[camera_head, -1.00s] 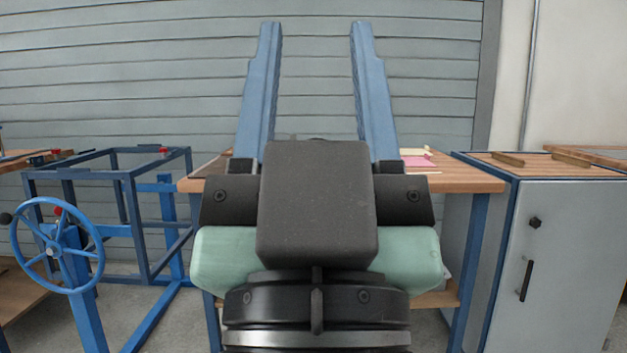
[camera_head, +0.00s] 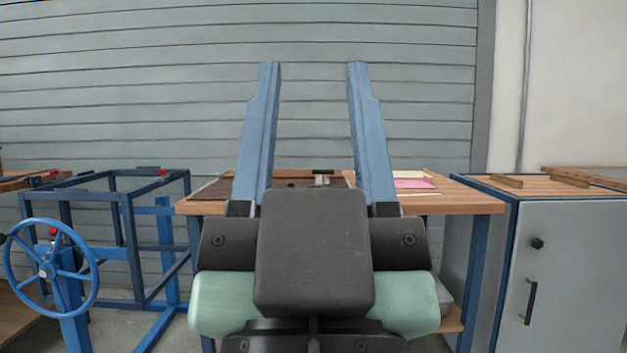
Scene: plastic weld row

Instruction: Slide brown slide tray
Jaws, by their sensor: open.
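A dark brown flat tray (camera_head: 213,190) lies on the wooden workbench (camera_head: 455,199) ahead, and my gripper hides much of it. A small dark and light fitting (camera_head: 322,178) shows at its back, between my fingers. I cannot tell how the tray is held or how far it can slide. My gripper (camera_head: 314,66) is in front of the bench, with its two blue fingers pointing up and wide apart. Nothing is between them, and they appear apart from the tray.
Pink and cream sheets (camera_head: 412,181) lie on the bench's right side. A grey cabinet (camera_head: 565,265) with a wooden top stands at right. A blue frame (camera_head: 130,230) with a handwheel (camera_head: 50,265) stands at left. A slatted shutter (camera_head: 430,100) closes the back.

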